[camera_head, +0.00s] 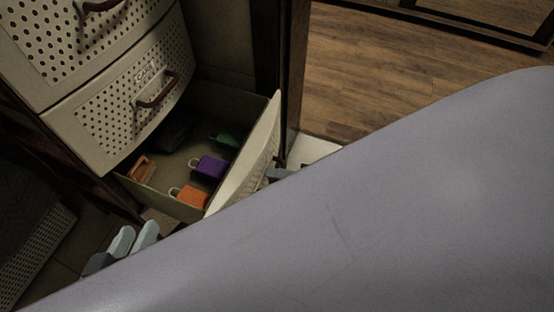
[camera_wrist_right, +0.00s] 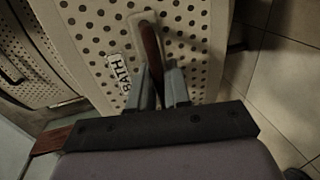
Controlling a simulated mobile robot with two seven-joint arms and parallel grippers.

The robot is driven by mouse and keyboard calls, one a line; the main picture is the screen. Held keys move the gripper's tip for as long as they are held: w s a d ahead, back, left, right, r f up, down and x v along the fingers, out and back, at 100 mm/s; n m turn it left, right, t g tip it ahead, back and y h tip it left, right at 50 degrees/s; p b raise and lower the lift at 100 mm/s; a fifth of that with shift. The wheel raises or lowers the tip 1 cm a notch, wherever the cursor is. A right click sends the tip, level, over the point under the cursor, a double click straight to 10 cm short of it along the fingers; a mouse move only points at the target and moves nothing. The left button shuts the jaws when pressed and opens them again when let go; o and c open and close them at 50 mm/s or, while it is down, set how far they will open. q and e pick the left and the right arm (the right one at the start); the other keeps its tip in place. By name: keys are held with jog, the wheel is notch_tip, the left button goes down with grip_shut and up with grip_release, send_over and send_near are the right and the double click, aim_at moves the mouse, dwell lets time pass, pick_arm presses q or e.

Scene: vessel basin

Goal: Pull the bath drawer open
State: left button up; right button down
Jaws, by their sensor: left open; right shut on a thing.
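The bath drawer (camera_head: 245,165) is the lowest of the beige perforated drawers and stands pulled out, with its inside showing in the head view. In the right wrist view its perforated front (camera_wrist_right: 95,45) carries a BATH label and a brown handle (camera_wrist_right: 150,48). My right gripper (camera_wrist_right: 162,85) is shut on that handle. In the head view only a bit of the right gripper (camera_head: 279,174) shows at the drawer front; my large arm link hides the rest. My left gripper (camera_head: 134,238) is open and empty, low at the left, apart from the drawer.
Inside the drawer lie a purple item (camera_head: 210,167), an orange item (camera_head: 190,196), a green item (camera_head: 227,140) and a brown wooden item (camera_head: 142,168). A shut drawer (camera_head: 125,105) sits above. A dark post (camera_head: 294,80) stands right of the drawers. Wooden floor (camera_head: 380,75) is clear beyond.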

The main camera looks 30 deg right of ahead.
jog(key=shift+d, duration=0.15)
pick_arm(q)
jog(key=shift+d, duration=0.1)
pick_arm(e)
jog(key=c, duration=1.3)
grip_release()
pick_arm(q)
jog(key=shift+s, duration=0.1)
jog(key=shift+s+a+r+y+p, duration=0.1)
jog(key=shift+a+y+p, duration=0.1)
jog(key=shift+a+p, duration=0.2)
jog(key=shift+s+a+r+y+p, duration=0.1)
jog(key=shift+a+y+p, duration=0.1)
jog(key=shift+a+p, duration=0.15)
pick_arm(e)
jog(key=v, duration=0.7)
jog(key=shift+s, duration=0.15)
